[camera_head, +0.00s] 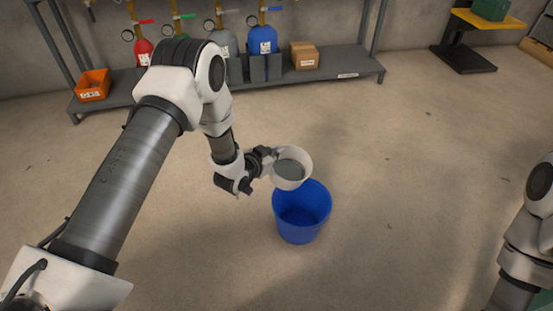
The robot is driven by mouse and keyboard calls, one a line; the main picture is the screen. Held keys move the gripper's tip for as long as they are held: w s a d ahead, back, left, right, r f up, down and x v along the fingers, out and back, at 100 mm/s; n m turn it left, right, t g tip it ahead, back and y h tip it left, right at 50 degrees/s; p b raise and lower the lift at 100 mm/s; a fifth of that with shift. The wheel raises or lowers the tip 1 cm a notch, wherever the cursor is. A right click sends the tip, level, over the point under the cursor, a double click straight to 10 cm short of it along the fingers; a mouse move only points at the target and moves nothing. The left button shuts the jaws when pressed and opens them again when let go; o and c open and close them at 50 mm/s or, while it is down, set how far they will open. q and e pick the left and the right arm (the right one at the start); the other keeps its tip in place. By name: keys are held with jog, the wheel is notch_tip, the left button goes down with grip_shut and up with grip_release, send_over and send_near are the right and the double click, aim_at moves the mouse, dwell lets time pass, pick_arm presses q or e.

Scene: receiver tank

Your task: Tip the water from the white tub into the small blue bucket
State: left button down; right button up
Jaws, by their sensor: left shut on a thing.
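The white tub (305,163) is a small round vessel with greyish water (288,170) in it. My left gripper (268,160) is shut on the tub's left side and holds it in the air. The small blue bucket (300,228) stands upright on the floor, open at the top. In the picture the tub overlaps the bucket's far rim, and the tub looks about level or only slightly tilted. No stream of water shows between them. The bucket's inside looks plain blue; I cannot tell whether it holds water. My right gripper is out of view; only part of that arm shows at the right edge.
A grey metal shelf (340,72) along the back wall carries several gas cylinders, an orange bin (94,85) and a cardboard box (304,55). A black stand with a yellow top (487,20) is at the back right. The concrete floor around the bucket is clear.

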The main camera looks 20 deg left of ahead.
pick_arm(q)
jog(key=shift+s+d+r+m, duration=0.1)
jog(key=shift+d+r+m, duration=0.2)
jog(key=shift+r+m, duration=0.35)
jog(key=shift+s+d+r+m+t+y, duration=0.1)
jog(key=shift+d+r+m+t+y, duration=0.1)
jog(key=shift+r+m+y, duration=0.25)
jog(key=shift+d+r+m+t+y, duration=0.15)
jog(key=shift+r+m+t+y, duration=0.1)
jog(key=shift+r, duration=0.35)
jog(key=shift+s+d+r+m+t+y+p, duration=0.15)
jog(key=shift+d+r+m+t+y+p, duration=0.1)
jog(key=shift+d+r+m+p, duration=0.2)
jog(key=shift+s+d+r+m+t+y+p, duration=0.1)
jog(key=shift+d+r+m+y+p, duration=0.15)
jog(key=shift+d+r+m+p, duration=0.15)
jog(key=shift+a, duration=0.1)
